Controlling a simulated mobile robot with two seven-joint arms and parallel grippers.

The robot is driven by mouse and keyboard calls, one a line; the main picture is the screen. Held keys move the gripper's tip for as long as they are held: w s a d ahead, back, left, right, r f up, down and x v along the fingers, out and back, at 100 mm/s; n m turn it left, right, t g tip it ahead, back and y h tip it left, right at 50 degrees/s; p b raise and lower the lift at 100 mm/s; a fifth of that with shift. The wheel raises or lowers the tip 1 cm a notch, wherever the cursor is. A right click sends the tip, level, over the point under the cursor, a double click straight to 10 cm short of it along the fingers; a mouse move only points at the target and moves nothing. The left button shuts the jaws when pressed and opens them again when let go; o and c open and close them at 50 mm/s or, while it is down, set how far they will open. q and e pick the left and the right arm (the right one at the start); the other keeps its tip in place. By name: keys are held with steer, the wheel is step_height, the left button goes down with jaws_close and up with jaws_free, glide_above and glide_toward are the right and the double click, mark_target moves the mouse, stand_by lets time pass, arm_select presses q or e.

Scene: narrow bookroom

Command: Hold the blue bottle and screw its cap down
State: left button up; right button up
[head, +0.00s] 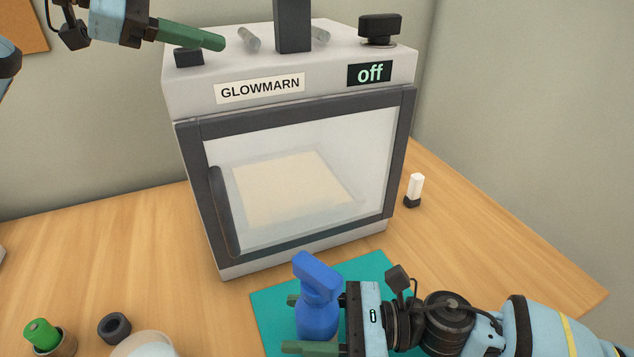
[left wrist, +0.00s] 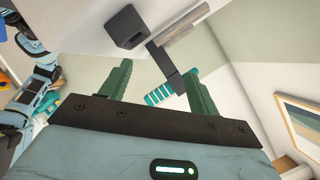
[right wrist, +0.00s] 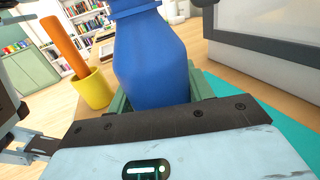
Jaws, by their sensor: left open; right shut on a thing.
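The blue bottle (head: 317,318) stands on the teal mat (head: 268,312) at the bottom of the head view. Its blue bar-shaped cap (head: 318,272) sits on top; I cannot tell how far it is screwed down. My right gripper (head: 299,324) reaches in from the right and is shut on the bottle's body. The bottle (right wrist: 148,60) also fills the middle of the right wrist view, its cap out of frame. My left gripper (left wrist: 156,70) is open and empty. In the head view it is high at the upper left, well away from the bottle, near the appliance's top.
A grey glass-doored GLOWMARN appliance (head: 290,100), its display reading off, stands behind the mat. A green-topped item (head: 42,335), a dark ring (head: 114,328) and a pale round thing (head: 144,346) are at lower left.

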arm_select(q)
steer(key=s+d+f+m+g+y, duration=0.25)
steer(key=s+d+f+g, duration=0.25)
steer(key=s+d, duration=0.45)
steer(key=m+g+y, duration=0.2)
steer(key=y, duration=0.7)
glide_toward(317, 266)
step_height(317, 266, down, 11)
steer(key=shift+w+a+f, duration=0.1)
steer(key=shift+a, duration=0.1)
steer(key=c, duration=1.1)
steer(key=shift+o, duration=0.2)
steer(key=shift+m, duration=0.35)
